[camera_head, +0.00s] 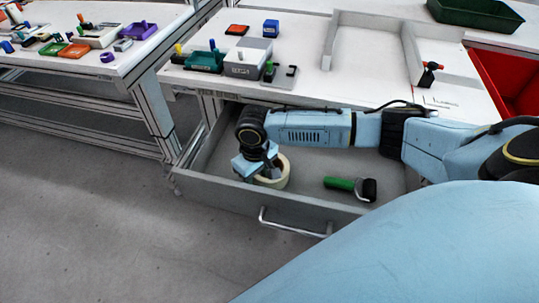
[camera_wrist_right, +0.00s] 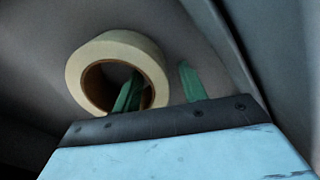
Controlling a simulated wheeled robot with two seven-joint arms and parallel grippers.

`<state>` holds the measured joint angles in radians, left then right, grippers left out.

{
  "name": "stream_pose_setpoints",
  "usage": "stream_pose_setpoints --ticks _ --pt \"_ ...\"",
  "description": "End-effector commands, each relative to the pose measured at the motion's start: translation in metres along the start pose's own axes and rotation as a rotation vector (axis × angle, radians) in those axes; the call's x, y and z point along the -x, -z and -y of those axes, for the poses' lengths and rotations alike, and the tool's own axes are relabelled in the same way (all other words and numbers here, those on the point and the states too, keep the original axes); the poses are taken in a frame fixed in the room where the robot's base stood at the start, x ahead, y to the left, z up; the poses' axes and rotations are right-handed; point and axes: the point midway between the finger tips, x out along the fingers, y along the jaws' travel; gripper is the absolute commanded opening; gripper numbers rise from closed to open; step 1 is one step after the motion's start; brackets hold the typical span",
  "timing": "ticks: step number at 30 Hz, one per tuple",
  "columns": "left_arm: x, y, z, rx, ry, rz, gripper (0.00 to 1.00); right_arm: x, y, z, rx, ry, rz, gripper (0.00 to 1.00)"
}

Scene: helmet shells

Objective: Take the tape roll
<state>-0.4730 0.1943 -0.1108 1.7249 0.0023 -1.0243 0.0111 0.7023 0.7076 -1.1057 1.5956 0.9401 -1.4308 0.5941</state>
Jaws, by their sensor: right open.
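The tape roll (camera_head: 285,174), cream-coloured with a brown core, lies in the open grey drawer (camera_head: 225,197), near its left end. My right gripper (camera_head: 264,174) reaches down over the roll and partly hides it. In the right wrist view the roll (camera_wrist_right: 122,48) is near the upper middle. My open right gripper (camera_wrist_right: 160,72) has one green finger across the roll's hole and the other outside its right side. I cannot tell whether the fingers touch the roll. My left gripper is not in view.
A green-handled tool (camera_head: 345,185) lies in the drawer to the right of the roll. The drawer's handle (camera_head: 295,226) is at its front. The worktop above holds a grey box (camera_head: 247,62) and several small items. A red bin (camera_head: 510,75) stands at the right.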

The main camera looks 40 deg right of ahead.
Motion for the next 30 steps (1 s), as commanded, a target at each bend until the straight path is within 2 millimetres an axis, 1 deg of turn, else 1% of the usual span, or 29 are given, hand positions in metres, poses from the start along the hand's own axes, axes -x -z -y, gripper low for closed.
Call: stream_pose_setpoints --ticks 2,9,18,19,30 --pt "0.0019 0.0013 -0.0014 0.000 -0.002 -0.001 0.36 -0.0028 -0.0001 0.0001 0.001 0.000 0.000 0.42" --pt "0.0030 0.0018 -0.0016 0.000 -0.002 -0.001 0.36 -0.0027 -0.0002 0.0000 0.000 -0.001 0.000 0.42" --pt "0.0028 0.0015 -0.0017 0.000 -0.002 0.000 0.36 -0.0026 -0.0002 -0.0002 0.000 -0.001 0.000 0.03" --pt "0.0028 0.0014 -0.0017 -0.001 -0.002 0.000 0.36 -0.0026 -0.0002 -0.0002 0.000 -0.001 0.000 0.00" --pt "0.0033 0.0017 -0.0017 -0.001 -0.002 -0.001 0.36 -0.0005 0.0001 -0.0003 0.000 -0.001 -0.001 0.00"
